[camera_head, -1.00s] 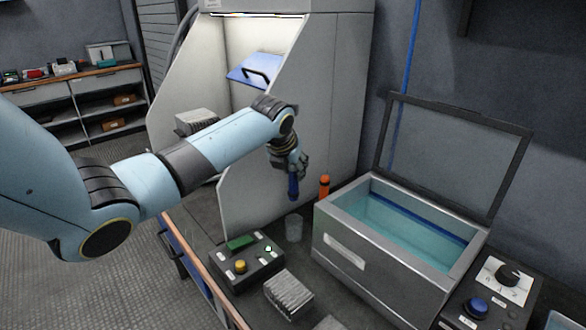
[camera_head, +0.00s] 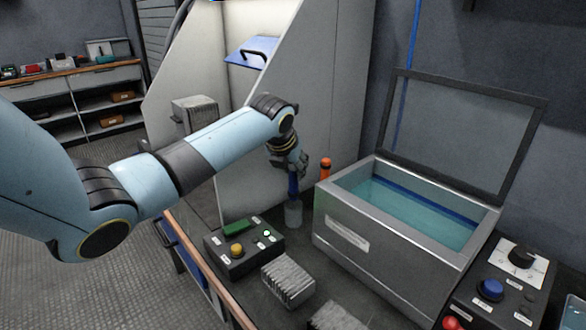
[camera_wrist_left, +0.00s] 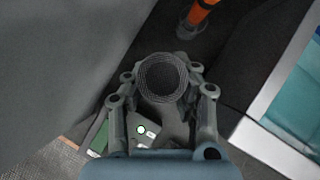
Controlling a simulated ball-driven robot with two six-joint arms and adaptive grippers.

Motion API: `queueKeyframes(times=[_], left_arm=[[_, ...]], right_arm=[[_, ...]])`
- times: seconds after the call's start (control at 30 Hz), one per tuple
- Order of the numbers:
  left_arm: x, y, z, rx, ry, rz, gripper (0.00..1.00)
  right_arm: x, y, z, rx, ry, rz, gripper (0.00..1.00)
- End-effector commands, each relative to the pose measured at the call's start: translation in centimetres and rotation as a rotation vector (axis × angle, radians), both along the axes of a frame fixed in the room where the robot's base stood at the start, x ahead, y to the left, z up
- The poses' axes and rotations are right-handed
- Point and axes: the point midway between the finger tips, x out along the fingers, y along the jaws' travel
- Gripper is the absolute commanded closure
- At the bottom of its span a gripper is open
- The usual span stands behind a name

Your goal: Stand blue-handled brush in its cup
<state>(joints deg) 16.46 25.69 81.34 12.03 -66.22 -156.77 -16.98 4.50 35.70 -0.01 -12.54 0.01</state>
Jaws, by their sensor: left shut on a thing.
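My left gripper (camera_head: 291,166) points down and is shut on the blue-handled brush (camera_head: 293,185), which hangs upright below it. The translucent grey cup (camera_head: 293,216) stands on the bench directly under the brush. The brush's lower end meets the cup's rim in the head view; I cannot tell how far inside it is. In the left wrist view, a round mesh shape (camera_wrist_left: 163,78), apparently the cup seen from above, lies between my left fingers (camera_wrist_left: 160,100). The blue handle cannot be made out there. My right gripper is not in view.
An orange-topped tool (camera_head: 325,168) stands just right of the cup. A metal bath (camera_head: 350,240) with an open lid is to the right. A control box (camera_head: 243,246) and a finned block (camera_head: 288,280) are in front. A grey cabinet panel (camera_head: 300,110) rises behind.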

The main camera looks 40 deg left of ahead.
Motion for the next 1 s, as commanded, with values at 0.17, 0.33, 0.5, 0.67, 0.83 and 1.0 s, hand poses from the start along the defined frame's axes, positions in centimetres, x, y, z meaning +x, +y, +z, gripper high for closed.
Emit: queueKeyframes(times=[0.17, 0.33, 0.5, 0.67, 0.83, 1.0], left_arm=[[0.0, 0.0, -1.7, 0.000, 0.000, 0.000, 1.00], [0.0, 0.0, -3.3, 0.000, 0.000, 0.000, 1.00], [0.0, 0.0, -4.7, 0.000, 0.000, 0.000, 1.00], [0.0, 0.0, -5.4, 0.000, -0.001, 0.000, 1.00], [0.1, 0.0, -5.5, 0.001, -0.002, 0.000, 1.00], [0.1, 0.0, -5.5, 0.001, -0.002, 0.000, 0.73]], right_arm=[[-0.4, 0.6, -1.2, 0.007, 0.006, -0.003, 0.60], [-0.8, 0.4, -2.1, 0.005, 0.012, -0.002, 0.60], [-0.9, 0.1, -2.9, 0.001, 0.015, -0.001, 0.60], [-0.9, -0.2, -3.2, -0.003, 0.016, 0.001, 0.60], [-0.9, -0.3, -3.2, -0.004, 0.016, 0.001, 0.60], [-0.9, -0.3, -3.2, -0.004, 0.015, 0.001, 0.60]])
